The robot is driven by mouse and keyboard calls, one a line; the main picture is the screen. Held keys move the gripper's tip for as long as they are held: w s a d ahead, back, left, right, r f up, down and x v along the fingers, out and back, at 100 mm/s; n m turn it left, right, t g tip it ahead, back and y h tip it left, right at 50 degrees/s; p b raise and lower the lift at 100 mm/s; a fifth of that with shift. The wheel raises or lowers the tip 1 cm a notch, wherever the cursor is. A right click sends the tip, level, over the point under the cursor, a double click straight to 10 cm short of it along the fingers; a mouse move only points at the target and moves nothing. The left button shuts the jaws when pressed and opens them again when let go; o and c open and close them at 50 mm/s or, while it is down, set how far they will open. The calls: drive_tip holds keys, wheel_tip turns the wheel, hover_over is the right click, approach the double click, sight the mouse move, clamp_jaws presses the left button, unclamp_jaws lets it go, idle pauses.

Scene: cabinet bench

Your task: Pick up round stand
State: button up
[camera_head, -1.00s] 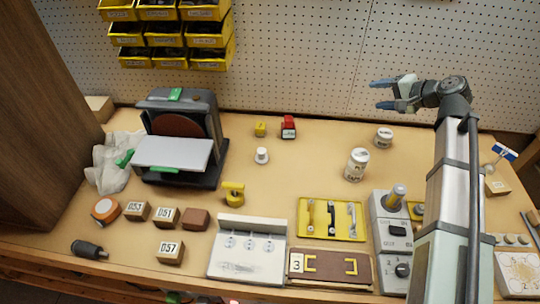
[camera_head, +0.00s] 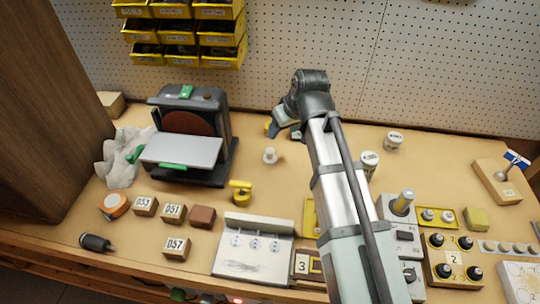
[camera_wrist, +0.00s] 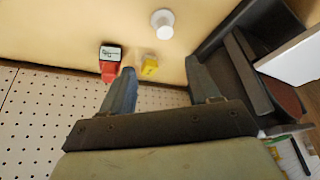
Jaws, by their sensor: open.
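The round stand is most likely the small white round piece (camera_head: 270,156) standing on the bench right of the sander-like machine. It also shows in the wrist view (camera_wrist: 162,24), near the top edge, beyond the fingertips. My gripper (camera_head: 277,130) is open and empty, above the back of the bench, behind the white piece and apart from it. In the wrist view its two blue-grey fingers (camera_wrist: 160,82) are spread wide, with a small yellow block (camera_wrist: 149,66) showing between them.
The dark machine (camera_head: 190,130) with a grey table stands left of the white piece. A yellow part (camera_head: 240,190) lies in front. Bare bench surrounds the white piece.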

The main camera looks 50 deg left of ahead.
drive_tip(key=s, duration=0.1)
hover_over(270, 151)
drive_tip(key=d, duration=0.2)
drive_tip(key=shift+n, duration=0.3)
wheel_tip(270, 151, down, 8)
drive_tip(key=shift+w+r, duration=0.1)
drive_tip(key=shift+w, duration=0.05)
drive_tip(key=shift+d+x, duration=0.15)
drive_tip(key=shift+x, duration=1.25)
drive_tip(key=shift+d+x, duration=0.15)
drive_tip(key=shift+x, duration=1.2)
drive_tip(key=shift+c, duration=0.4)
drive_tip(key=c, duration=1)
